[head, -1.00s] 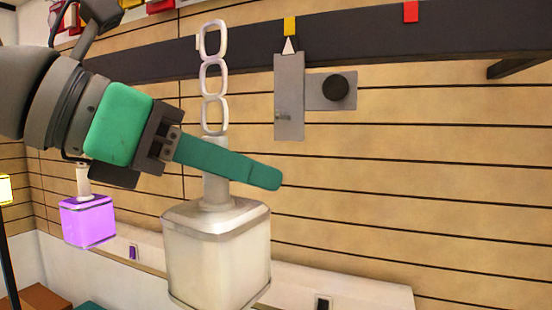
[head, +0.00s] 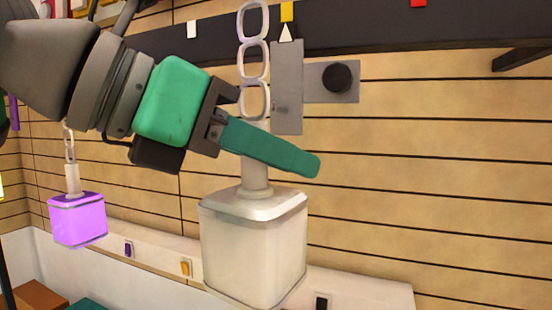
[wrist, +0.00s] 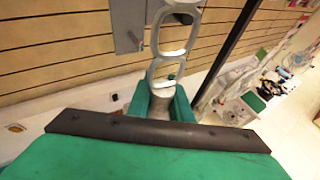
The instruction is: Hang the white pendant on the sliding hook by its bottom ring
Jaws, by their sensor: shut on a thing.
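The white pendant (head: 254,245) is a pale cube lamp with a neck and a chain of three rings above it. My gripper (head: 262,148) is shut on its neck, just below the bottom ring (head: 254,101), and the pendant hangs upright. The wrist view shows the green fingers (wrist: 161,104) on both sides of the neck, with the rings (wrist: 172,40) rising above. The sliding hook is a grey plate (head: 289,65) with a white pointer under a yellow marker and a small peg. In the head view the rings are just left of the plate. Their depth gap is unclear.
A dark rail (head: 370,35) with white, yellow and red markers runs along the slatted wall. A black knob (head: 337,77) sits on a side plate right of the hook. A purple pendant (head: 77,220) hangs at the left. A white ledge (head: 355,290) runs below.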

